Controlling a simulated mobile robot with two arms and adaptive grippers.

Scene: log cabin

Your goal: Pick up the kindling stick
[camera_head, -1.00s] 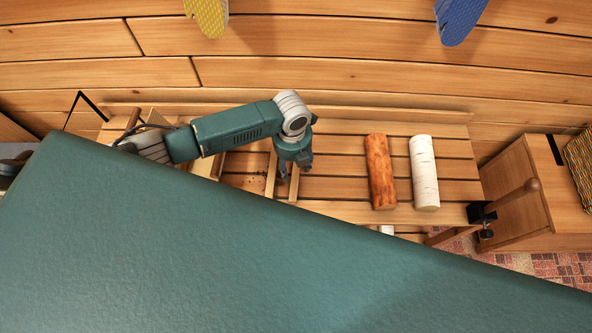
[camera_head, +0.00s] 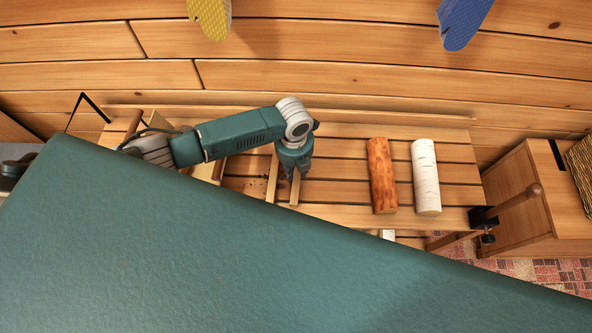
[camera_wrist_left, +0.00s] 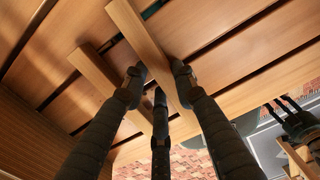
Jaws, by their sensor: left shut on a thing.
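My left gripper (camera_head: 295,174) points down over the slatted bench, shut on a pale, square-cut kindling stick (camera_head: 294,190). In the left wrist view the fingers (camera_wrist_left: 158,75) stand on both sides of this stick (camera_wrist_left: 150,45), with the third finger below. The stick lies at or very near the slats; I cannot tell whether it is clear of them. A second pale stick (camera_head: 272,176) lies just left of the gripper, and it also shows in the left wrist view (camera_wrist_left: 100,75).
A brown log (camera_head: 381,175) and a white birch log (camera_head: 425,177) lie on the bench (camera_head: 340,195) to the right. A black clamp (camera_head: 483,218) sits at the bench's right end. A wooden cabinet (camera_head: 515,205) stands beyond. The plank wall runs close behind.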

